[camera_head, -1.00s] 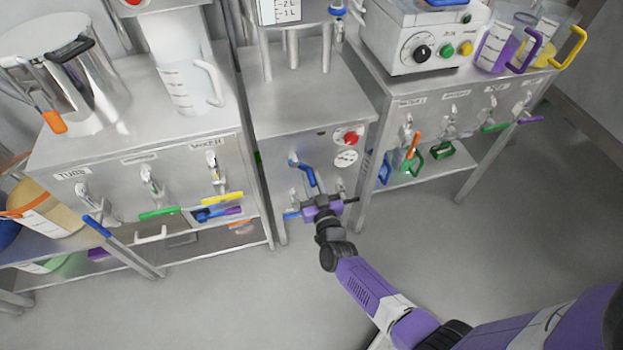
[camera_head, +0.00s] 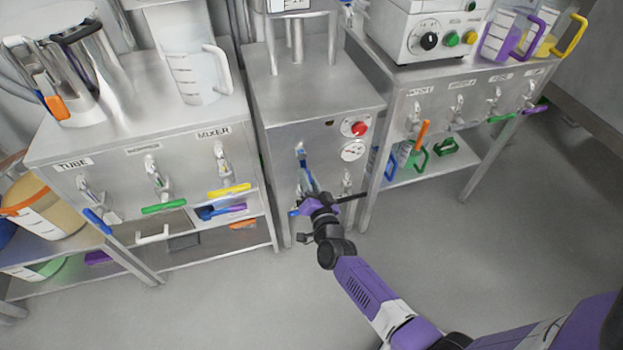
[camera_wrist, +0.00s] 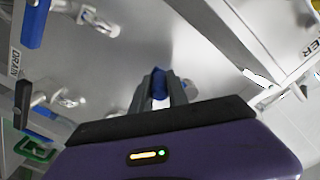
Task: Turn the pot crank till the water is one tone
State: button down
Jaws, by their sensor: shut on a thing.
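A blue crank handle (camera_head: 303,163) stands out from the front of the middle steel cabinet, below a red knob. My gripper (camera_head: 314,200) is at its lower end. In the wrist view my gripper (camera_wrist: 160,90) is shut, with a blue piece (camera_wrist: 160,84) between its fingertips; this looks like the crank's grip. Another blue lever (camera_head: 294,212) shows just left of my gripper. Only the legs and underside of the vessel (camera_head: 298,12) above the middle cabinet are in view, so its water is hidden.
The left cabinet (camera_head: 120,172) has taps with blue, green and yellow levers. The right bench (camera_head: 385,75) carries a control box (camera_head: 425,30) and jugs. A red knob (camera_head: 361,129) and a gauge (camera_head: 353,151) sit close above my gripper. The floor in front is clear.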

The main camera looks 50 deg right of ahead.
jog(key=w+a+r+m, duration=0.1)
jog(key=r+m, duration=0.3)
jog(key=m, duration=0.9)
jog(key=w+a+r+m, duration=0.2)
jog(key=r+m, duration=0.3)
jog(key=m, duration=0.7)
jog(key=shift+a+r+m, duration=0.2)
jog(key=shift+a+m, duration=0.2)
jog(key=shift+a, duration=0.35)
jog(key=c, duration=1.3)
grip_release()
